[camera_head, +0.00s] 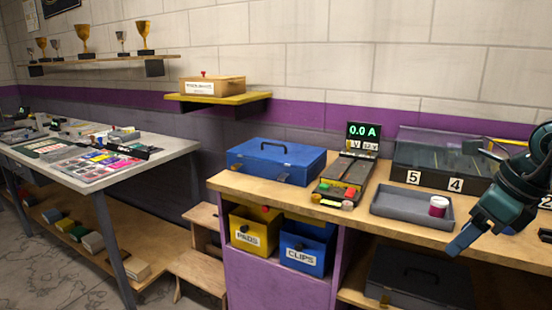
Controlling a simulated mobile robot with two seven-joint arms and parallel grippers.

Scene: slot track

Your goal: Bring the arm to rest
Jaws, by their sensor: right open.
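My right arm comes in from the right edge, dark with teal parts. My right gripper (466,238) is open and empty, pointing down and to the left. It hangs in front of the wooden workbench (375,232), to the right of the grey tray (390,207). A small white jar with a dark red band (438,206) stands at the tray's right end, close to the gripper but not held. My left gripper is not in view.
A blue case (276,160) and a meter reading 0.0 A (363,131) stand on the bench. A clear-lidded box (440,148) is behind the gripper. Yellow and blue bins (302,258) sit below.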

